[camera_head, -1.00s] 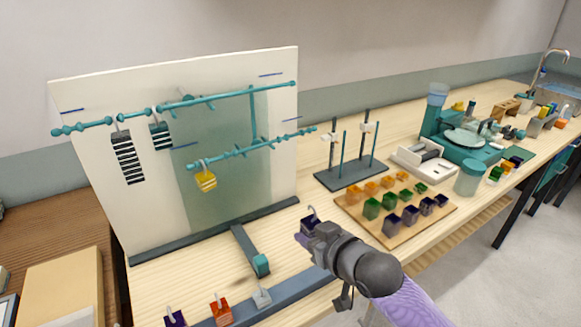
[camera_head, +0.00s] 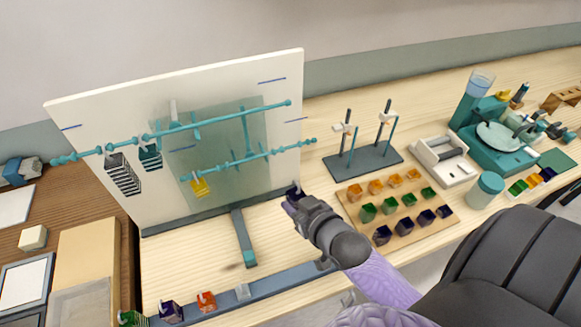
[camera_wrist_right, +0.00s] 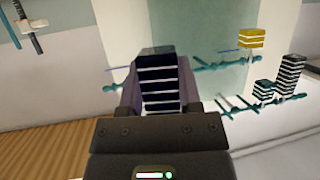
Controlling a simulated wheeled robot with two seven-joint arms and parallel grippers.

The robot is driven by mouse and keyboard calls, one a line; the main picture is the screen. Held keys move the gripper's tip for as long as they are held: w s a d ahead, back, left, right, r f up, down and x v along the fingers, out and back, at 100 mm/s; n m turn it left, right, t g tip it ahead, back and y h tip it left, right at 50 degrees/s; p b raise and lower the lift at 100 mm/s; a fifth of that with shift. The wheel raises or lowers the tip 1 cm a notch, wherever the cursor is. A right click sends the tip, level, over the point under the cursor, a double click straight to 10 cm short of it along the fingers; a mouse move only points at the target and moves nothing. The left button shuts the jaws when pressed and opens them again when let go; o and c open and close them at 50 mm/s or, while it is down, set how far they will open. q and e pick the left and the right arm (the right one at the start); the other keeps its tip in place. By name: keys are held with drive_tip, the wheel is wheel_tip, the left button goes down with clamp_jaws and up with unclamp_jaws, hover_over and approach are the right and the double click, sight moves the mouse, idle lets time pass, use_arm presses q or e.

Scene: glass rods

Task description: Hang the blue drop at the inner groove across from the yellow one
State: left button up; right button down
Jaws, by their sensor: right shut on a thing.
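My right gripper (camera_head: 292,197) is shut on the blue drop, to the right of the rods in the head view. In the right wrist view the blue drop (camera_wrist_right: 160,84) is dark blue with pale stripes, between the fingers of the right gripper (camera_wrist_right: 159,90). The yellow drop (camera_head: 200,187) hangs near the left end of the lower teal rod (camera_head: 252,157); it also shows in the right wrist view (camera_wrist_right: 252,38). The longer upper teal rod (camera_head: 215,123) runs above it. My left gripper is out of view.
A black-and-white striped drop (camera_head: 122,174) and a dark teal one (camera_head: 150,157) hang at the left. The white back panel (camera_head: 85,110) stands behind the rods. Several drops sit on a front rail (camera_head: 270,287). A wooden block tray (camera_head: 445,225) and a rod stand (camera_head: 362,163) are at right.

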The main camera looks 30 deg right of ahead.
drive_tip(key=w+d+b, duration=0.2)
drive_tip(key=w+b, duration=0.2)
drive_tip(key=w, duration=0.6)
drive_tip(key=shift+w+d, duration=0.2)
drive_tip(key=shift+d, duration=0.1)
drive_tip(key=shift+f, duration=0.15)
idle(0.3)
drive_tip(key=shift+f+b, duration=0.35)
drive_tip(key=shift+b, duration=0.05)
